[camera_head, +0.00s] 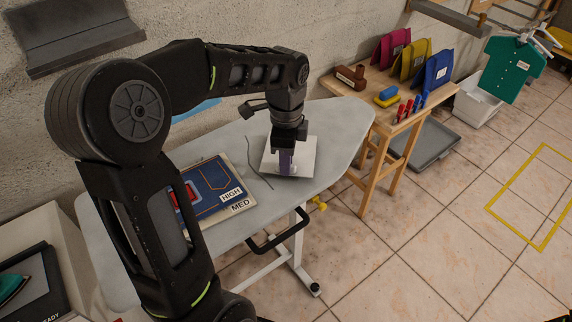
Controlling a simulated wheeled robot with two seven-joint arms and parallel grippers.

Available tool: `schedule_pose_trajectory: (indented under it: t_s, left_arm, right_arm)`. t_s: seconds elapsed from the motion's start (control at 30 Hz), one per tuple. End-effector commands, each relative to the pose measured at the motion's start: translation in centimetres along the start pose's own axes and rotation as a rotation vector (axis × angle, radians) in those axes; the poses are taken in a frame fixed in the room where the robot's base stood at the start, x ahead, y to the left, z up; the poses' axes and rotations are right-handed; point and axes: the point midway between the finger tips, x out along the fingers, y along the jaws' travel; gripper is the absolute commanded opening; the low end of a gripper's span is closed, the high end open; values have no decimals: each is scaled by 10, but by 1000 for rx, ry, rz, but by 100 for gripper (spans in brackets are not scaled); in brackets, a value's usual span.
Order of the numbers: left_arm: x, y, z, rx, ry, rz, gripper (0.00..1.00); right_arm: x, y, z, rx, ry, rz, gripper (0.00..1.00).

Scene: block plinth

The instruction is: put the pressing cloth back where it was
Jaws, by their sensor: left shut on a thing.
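My left gripper (287,152) points down over the grey ironing board (345,123) and is shut on a small purple piece (286,163). The purple piece stands at a white square (306,164) on the board's right part. I cannot tell whether the purple piece is fixed to the white square or only stands on it, or whether the square touches the board. I cannot tell for sure which thing is the pressing cloth. My right gripper is out of view.
Boards marked HIGH (231,194) and MED (240,206) lie left of the white square, beside a thin dark wire (256,170). A wooden table (372,107) with coloured holders stands at the right.

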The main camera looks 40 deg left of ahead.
Motion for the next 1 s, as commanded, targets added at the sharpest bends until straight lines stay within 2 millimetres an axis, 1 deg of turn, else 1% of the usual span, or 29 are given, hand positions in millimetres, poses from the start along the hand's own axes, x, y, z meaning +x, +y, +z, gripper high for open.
schedule_pose_trajectory:
  t_s: [0.03, 0.13, 0.4, 0.5, 0.53, 0.77, 0.8, 1.0]
  left_arm:
    - [8, 0, 0, 0, -1, 2, 0]
    - [16, 0, 0, 0, 0, 1, 0]
    - [17, 0, 0, 0, 0, -1, 0]
    - [20, 0, 0, 0, 0, -1, 0]
    - [20, 0, 0, 0, 0, -1, 15]
    - [19, 0, 0, 0, 0, -1, 34]
    - [19, 0, 0, 0, 0, -1, 36]
    - [19, 0, 0, 0, 0, -1, 36]
  right_arm:
    - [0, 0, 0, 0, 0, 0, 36]
    - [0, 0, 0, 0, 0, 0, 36]
    - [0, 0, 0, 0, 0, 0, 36]
    - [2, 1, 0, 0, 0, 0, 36]
    - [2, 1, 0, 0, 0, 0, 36]
    - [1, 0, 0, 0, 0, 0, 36]
    - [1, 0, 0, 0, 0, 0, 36]
    - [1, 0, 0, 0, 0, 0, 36]
